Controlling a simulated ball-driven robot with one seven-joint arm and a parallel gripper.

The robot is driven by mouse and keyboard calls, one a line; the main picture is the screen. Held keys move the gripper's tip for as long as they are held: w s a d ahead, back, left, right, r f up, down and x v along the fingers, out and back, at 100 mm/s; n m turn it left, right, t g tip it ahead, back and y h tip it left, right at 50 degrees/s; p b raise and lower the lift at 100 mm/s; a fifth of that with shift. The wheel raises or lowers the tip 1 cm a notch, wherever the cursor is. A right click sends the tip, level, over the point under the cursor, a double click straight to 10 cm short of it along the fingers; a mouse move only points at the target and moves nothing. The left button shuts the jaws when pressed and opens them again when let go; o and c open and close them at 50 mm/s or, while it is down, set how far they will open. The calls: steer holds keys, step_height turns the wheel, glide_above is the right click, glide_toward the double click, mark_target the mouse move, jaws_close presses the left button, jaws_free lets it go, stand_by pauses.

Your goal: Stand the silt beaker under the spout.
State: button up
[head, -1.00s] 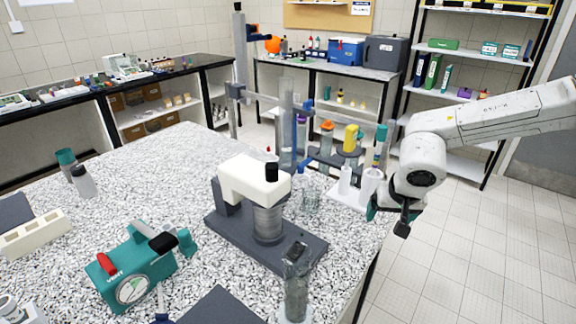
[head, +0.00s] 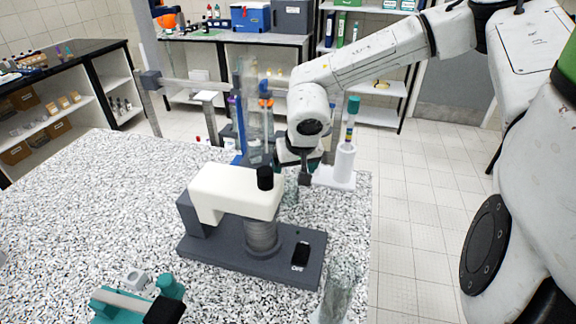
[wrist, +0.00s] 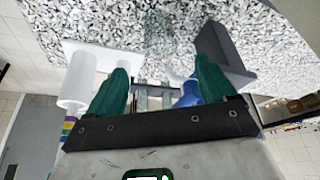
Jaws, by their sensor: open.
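A small clear glass beaker (head: 290,192), which I take to be the silt beaker, stands on the speckled table behind the shaker's right end. My gripper (head: 297,168) is just above and behind it in the head view, partly hiding that area. In the wrist view my teal fingers (wrist: 163,72) are apart with nothing clearly held. A clear glass shape (wrist: 160,35), probably the beaker, shows beyond the fingertips on the table. A tall clear column (head: 254,115) with a blue part at its base stands behind the shaker. I cannot make out a spout.
The cream and dark grey sieve shaker (head: 235,192) fills the middle of the table. A white holder (head: 343,165) stands right of my gripper near the table edge. Another clear glass vessel (head: 340,288) is at the front right. The table's left side is clear.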

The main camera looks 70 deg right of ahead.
mark_target(290, 186)
steer(key=p+x, duration=0.2)
steer(key=x, duration=0.8)
steer(key=shift+d+f, duration=0.1)
steer(key=shift+f, duration=0.3)
steer(key=shift+c, duration=0.5)
steer(key=c, duration=0.9)
steer(key=o, duration=1.1)
steer(key=b+v, duration=0.2)
steer(key=v, duration=0.8)
steer(key=shift+r, duration=0.4)
